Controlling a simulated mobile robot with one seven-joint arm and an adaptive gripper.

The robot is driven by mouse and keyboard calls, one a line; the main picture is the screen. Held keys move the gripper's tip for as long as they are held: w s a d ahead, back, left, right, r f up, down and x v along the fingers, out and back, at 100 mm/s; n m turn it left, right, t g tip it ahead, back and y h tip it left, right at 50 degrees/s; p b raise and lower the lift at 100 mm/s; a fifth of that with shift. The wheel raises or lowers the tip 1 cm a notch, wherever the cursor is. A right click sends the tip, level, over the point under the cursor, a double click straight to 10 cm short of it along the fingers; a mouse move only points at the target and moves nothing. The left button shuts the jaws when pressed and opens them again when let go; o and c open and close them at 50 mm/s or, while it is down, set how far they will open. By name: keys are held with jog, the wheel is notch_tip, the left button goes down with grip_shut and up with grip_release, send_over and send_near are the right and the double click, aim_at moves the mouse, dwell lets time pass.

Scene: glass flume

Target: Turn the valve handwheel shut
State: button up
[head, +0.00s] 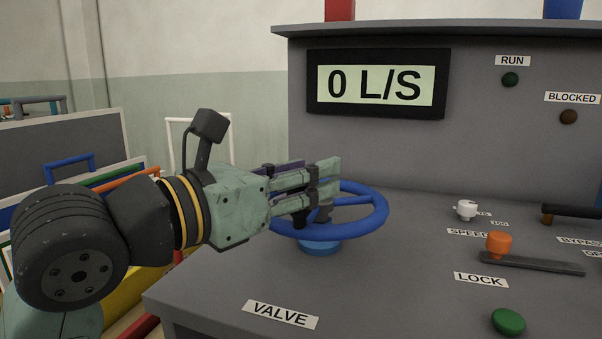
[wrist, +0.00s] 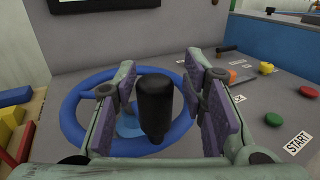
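The valve handwheel (head: 379,212) is blue and lies flat on a blue hub (head: 320,247) above the grey desk, behind the VALVE label. It also shows in the wrist view (wrist: 72,122), with an upright black handle (wrist: 155,105) on its near side. My gripper (head: 333,180) reaches over the wheel from the left in the head view and covers part of its rim. In the wrist view my gripper (wrist: 160,75) is open, with one purple-padded finger on each side of the black handle. Gaps show between the handle and both pads.
The display (head: 375,85) reads 0 L/S. A white SPEED knob (head: 466,210), an orange LOCK knob (head: 499,245) on a dark slot and a green button (head: 508,321) are right of the wheel. A black BYPASS lever (head: 575,211) is farther right.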

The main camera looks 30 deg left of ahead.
jog(key=shift+o, duration=0.5)
jog(key=shift+a, duration=0.1)
jog(key=shift+s+a, duration=0.1)
jog(key=shift+s, duration=0.1)
jog(key=v, duration=1.1)
jog(key=shift+s, duration=0.35)
